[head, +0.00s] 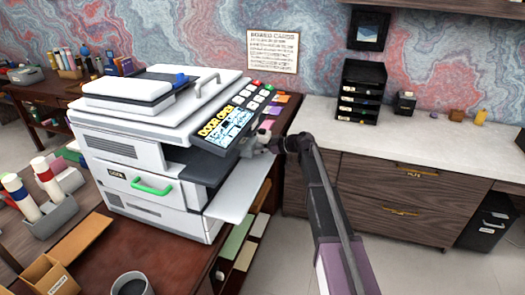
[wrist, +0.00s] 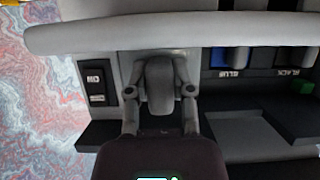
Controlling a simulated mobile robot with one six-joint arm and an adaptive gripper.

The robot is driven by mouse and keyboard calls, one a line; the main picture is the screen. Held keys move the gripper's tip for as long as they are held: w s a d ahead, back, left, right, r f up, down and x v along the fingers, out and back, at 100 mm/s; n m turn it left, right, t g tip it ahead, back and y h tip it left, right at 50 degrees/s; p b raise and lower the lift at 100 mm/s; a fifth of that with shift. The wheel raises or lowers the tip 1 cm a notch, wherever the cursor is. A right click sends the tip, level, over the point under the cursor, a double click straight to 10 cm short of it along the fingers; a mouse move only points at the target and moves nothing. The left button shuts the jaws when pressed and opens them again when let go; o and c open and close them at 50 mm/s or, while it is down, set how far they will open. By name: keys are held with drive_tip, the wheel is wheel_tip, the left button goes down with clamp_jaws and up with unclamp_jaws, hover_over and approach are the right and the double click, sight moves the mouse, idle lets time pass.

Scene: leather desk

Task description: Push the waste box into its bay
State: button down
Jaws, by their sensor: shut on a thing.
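The white copier (head: 150,165) stands on the dark desk, and its screen (head: 225,125) reads "DOOR OPEN". My gripper (head: 262,142) is at the copier's right side, just below the control panel. In the wrist view my gripper (wrist: 160,90) has its fingers closed on a grey rounded piece, which appears to be the grip of the waste box (wrist: 160,72). The waste box appears to be in the opening of the copier's side, between a dark labelled panel and the toner slots. How deep it sits is hidden. In the head view the arm and panel hide it.
A white flap (head: 240,188) sticks out low on the copier's right. In the wrist view a blue toner piece (wrist: 222,58) and a dark ledge (wrist: 285,115) lie right of my gripper. A counter (head: 420,140) stands on the right, with floor between it and the desk.

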sight(252, 148)
drive_tip(key=shift+w+a, duration=0.3)
drive_tip(key=shift+a, duration=0.6)
drive_tip(key=shift+w+a, duration=0.2)
drive_tip(key=shift+a, duration=0.45)
drive_tip(key=shift+w+a, duration=0.25)
drive_tip(key=shift+a, duration=0.4)
drive_tip(key=shift+c, duration=2)
unclamp_jaws()
drive_tip(key=shift+a, duration=0.1)
drive_tip(key=s+d, duration=0.3)
drive_tip(key=d, duration=0.6)
drive_tip(key=s+d, duration=0.3)
drive_tip(key=d, duration=0.7)
drive_tip(key=shift+s+d+r, duration=0.15)
drive_tip(key=shift+s+d, duration=0.05)
drive_tip(key=shift+d, duration=0.1)
